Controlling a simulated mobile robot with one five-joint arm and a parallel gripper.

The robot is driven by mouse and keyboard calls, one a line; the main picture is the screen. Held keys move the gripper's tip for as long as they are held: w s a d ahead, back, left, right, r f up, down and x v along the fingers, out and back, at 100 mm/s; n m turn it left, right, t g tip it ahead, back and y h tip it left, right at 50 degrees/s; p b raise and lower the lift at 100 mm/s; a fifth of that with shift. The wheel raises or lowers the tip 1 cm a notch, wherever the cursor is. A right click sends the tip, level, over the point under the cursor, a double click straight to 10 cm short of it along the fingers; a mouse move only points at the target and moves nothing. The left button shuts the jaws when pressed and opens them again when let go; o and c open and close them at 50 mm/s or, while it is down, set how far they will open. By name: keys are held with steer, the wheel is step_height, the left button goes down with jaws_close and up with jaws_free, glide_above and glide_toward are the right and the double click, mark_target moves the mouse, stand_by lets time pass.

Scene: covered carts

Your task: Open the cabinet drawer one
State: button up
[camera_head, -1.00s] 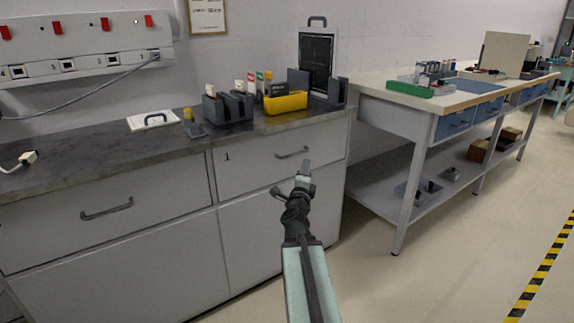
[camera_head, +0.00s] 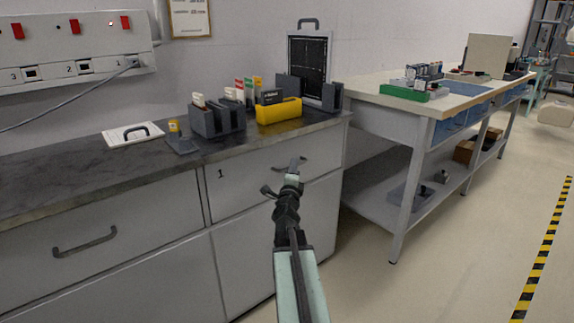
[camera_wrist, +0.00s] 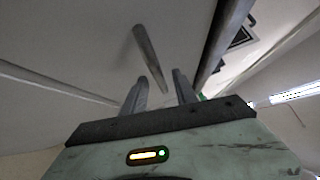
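Drawer one (camera_head: 240,186), a light grey front marked "1", is closed at the upper right of the cabinet. Its dark bar handle (camera_head: 283,165) is partly hidden by my gripper (camera_head: 294,168) in the head view. In the wrist view my gripper (camera_wrist: 160,78) is open, with two separate fingers. The handle bar (camera_wrist: 148,50) stretches ahead of them, and its lower end shows in the gap between the fingertips. I cannot tell whether either finger touches it.
Another closed drawer (camera_head: 90,245) is at the left, with a cabinet door (camera_head: 270,250) below drawer one. Grey holders (camera_head: 217,120) and a yellow bin (camera_head: 278,110) stand on the dark worktop (camera_head: 60,185). A workbench (camera_head: 385,118) stands to the right, with open floor in front.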

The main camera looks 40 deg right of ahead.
steer(key=shift+x, duration=1.05)
steer(key=shift+s+d, duration=0.15)
steer(key=shift+s, duration=0.05)
steer(key=shift+w, duration=0.1)
jaws_close()
stand_by(0.3)
